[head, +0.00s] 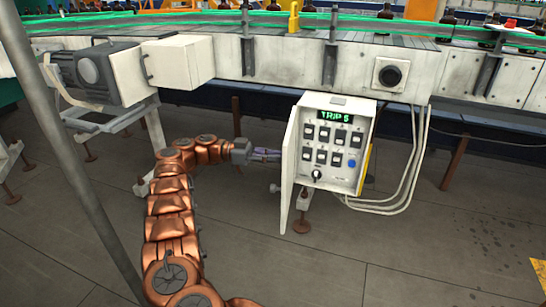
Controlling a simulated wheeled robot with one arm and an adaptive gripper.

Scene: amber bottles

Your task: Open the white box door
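The white box (350,177) is mounted under the conveyor, right of the middle. Its white door (289,175) stands open on the left side, swung out toward me and seen nearly edge-on. The box front shows a green "TRIP 5" display, rows of dark switches, a black knob and a blue button. My gripper (276,155) is just left of the door, beside its outer face, at the end of my copper-coloured arm. Its fingers point right at the door; whether they touch it, and how far apart they are, is too small to tell.
The conveyor (300,62) with green rails runs across the top, with amber bottles (447,16) at the back right. A grey motor (98,72) is at upper left. Pale cables (408,180) hang right of the box.

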